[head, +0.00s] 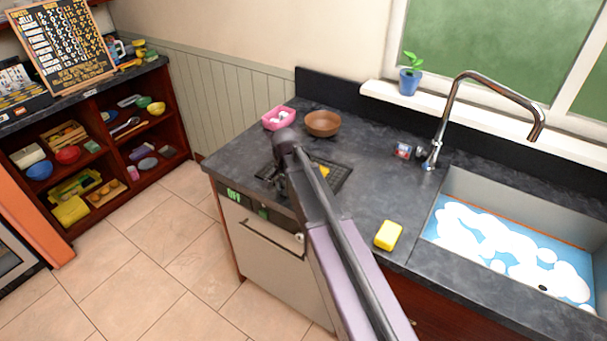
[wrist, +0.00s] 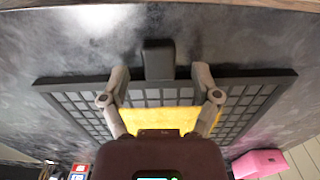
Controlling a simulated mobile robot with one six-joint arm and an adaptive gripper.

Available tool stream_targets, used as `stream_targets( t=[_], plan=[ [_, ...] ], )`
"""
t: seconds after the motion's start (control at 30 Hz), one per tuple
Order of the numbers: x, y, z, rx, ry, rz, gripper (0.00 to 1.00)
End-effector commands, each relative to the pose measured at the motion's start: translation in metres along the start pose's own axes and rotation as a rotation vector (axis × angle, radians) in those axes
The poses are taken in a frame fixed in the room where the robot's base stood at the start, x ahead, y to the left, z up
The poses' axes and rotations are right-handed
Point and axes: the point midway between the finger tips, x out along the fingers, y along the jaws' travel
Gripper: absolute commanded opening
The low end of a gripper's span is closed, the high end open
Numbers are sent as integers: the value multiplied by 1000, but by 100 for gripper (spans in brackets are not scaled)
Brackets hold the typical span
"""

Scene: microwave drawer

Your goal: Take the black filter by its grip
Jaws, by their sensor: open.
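The black filter (wrist: 250,92) is a flat dark grid lying on the dark countertop. In the head view it shows beside my arm (head: 338,180), partly covered by it. Its grip (wrist: 158,60) is a short black block at the middle of one long edge. My gripper (wrist: 160,76) is open above the filter, with one finger on each side of the grip and a gap on both sides. A yellow patch (wrist: 160,119) shows between the fingers over the grid; its lower part is hidden by my gripper. In the head view my arm hides the fingers.
A brown bowl (head: 322,123) and a pink container (head: 279,118) stand behind the filter. A yellow sponge (head: 388,235) lies near the counter's front edge. The sink (head: 470,190) and its tall faucet (head: 437,150) are at right. Bare counter lies between filter and sink.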

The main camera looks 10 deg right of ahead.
Motion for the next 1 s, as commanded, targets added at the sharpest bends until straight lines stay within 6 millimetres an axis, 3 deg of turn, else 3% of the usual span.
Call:
stream_targets(
  t=[0.07,0.33,1.0],
  plan=[
    [0,0,0,0,0,0,80],
    [0,0,0,0,0,0,0],
    [-11,0,0,0,0,0,0]
  ],
)
